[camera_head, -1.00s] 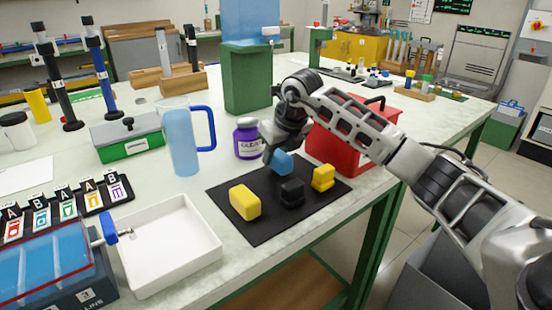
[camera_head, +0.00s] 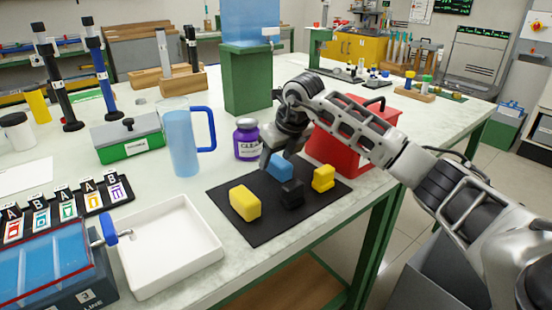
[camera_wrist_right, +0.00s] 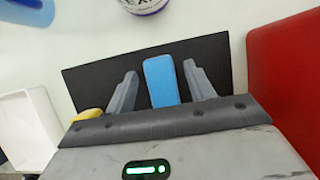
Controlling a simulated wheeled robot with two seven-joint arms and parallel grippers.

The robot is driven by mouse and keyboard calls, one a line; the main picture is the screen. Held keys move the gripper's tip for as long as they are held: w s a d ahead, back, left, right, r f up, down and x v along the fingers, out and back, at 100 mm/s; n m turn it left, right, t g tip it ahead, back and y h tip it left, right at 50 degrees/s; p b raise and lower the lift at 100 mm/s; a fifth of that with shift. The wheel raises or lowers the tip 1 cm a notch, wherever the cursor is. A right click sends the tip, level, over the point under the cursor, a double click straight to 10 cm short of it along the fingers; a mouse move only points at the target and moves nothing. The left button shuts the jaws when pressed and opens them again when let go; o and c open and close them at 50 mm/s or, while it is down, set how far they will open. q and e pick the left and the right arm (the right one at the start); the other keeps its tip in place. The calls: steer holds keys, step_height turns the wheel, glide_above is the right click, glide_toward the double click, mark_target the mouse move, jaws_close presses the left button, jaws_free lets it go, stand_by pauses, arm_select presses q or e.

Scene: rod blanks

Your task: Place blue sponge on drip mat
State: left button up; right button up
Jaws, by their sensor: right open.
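The blue sponge (camera_head: 280,166) stands on the black drip mat (camera_head: 254,228), near its far edge. It also shows in the right wrist view (camera_wrist_right: 162,82), between the two fingers of my right gripper (camera_wrist_right: 162,92) with a gap on each side. In the head view my right gripper (camera_head: 279,153) is just above and behind the sponge, open; its fingers are partly hidden. My left gripper is not in view.
On the mat are a yellow sponge (camera_head: 245,203), a black sponge (camera_head: 292,194) and another yellow block (camera_head: 323,178). A red box (camera_head: 340,150), a purple-labelled jar (camera_head: 247,139), a blue pitcher (camera_head: 181,142) and a white tray (camera_head: 165,250) stand around the mat.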

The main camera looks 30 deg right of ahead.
steer(key=v, duration=1.1)
steer(key=shift+p, duration=0.35)
